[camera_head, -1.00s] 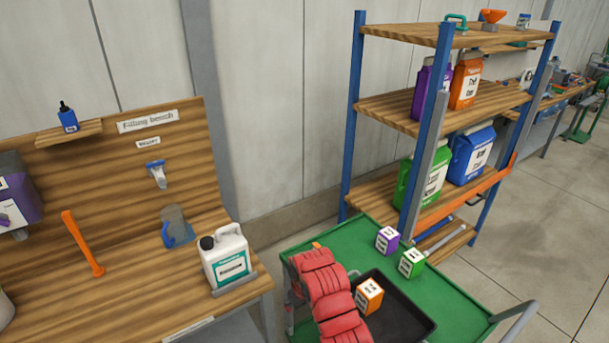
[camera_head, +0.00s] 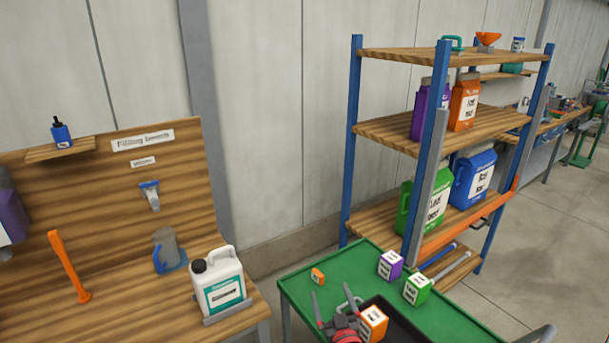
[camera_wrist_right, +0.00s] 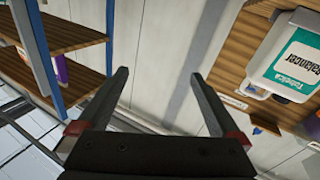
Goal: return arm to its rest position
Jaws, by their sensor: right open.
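My right gripper (camera_head: 333,300) is at the bottom middle of the head view, over the green cart (camera_head: 365,266). Its two grey fingers are apart, with nothing between them. In the right wrist view the open fingers (camera_wrist_right: 160,77) frame only the pale wall behind. My left gripper is not in view.
A white jug (camera_head: 218,282) stands on the filling bench (camera_head: 130,300) to the left. Purple (camera_head: 391,265) and green (camera_head: 418,289) boxes and a small orange item (camera_head: 317,276) sit on the cart. A blue-posted shelf rack (camera_head: 385,215) stands behind.

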